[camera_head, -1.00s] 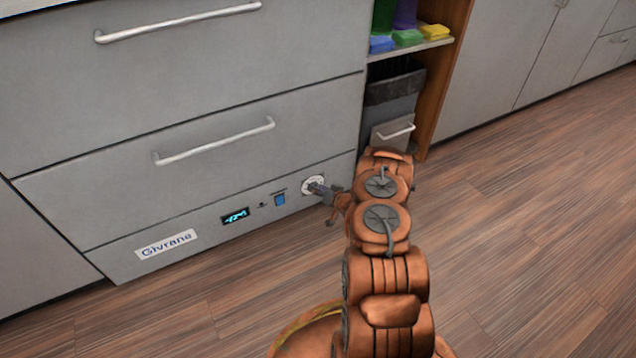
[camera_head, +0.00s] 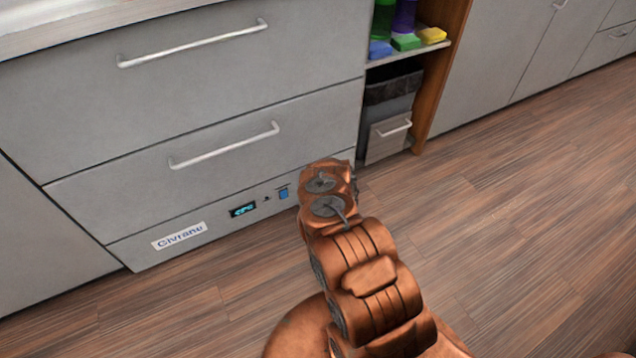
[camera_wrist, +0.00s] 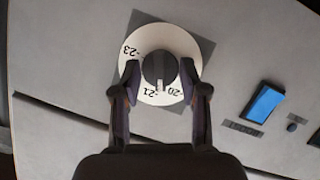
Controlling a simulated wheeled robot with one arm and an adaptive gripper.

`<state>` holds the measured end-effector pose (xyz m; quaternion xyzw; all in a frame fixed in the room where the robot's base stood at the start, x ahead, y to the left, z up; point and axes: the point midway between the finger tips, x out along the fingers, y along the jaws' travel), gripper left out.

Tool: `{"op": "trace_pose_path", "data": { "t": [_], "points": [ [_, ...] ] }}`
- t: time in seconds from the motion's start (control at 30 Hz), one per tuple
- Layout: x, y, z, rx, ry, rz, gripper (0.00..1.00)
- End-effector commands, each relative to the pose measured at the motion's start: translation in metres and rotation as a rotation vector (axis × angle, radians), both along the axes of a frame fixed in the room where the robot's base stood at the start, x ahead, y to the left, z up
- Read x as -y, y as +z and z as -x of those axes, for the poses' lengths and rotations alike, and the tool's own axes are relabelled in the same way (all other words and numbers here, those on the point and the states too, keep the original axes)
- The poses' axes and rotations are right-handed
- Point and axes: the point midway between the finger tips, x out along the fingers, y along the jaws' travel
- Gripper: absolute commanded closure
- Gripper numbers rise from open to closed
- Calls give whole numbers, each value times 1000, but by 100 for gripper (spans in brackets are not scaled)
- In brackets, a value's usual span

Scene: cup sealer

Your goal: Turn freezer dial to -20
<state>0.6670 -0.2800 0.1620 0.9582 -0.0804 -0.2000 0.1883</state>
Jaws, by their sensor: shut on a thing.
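The freezer dial in the wrist view has a black round knob (camera_wrist: 160,69) on a white disc (camera_wrist: 190,50) marked -23, -21 and -20. The knob's white pointer line points down in the picture, between the -21 and -20 marks. My gripper (camera_wrist: 159,80) has one finger on each side of the knob and is shut on it. In the head view my arm hides the dial and gripper. The freezer's small display (camera_head: 243,210) is lit there, but its digits are too blurred to read surely.
A blue switch (camera_head: 283,194) sits beside the display on the lower panel, and it also shows in the wrist view (camera_wrist: 263,103). Drawers with a long handle (camera_head: 224,146) are above. A grey bin (camera_head: 389,125) stands right of the freezer. The wooden floor (camera_head: 500,230) is clear.

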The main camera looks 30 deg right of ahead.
Motion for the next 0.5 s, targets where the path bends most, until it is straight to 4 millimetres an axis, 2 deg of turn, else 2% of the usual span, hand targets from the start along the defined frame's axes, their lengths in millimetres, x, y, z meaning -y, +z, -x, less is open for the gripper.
{"op": "trace_pose_path", "data": {
  "t": [0.2, 0.5],
  "points": [
    [-4, -4, -2, -14, 5, 188, 91],
    [-4, -3, -2, -28, 3, 377, 91]
  ]
}}
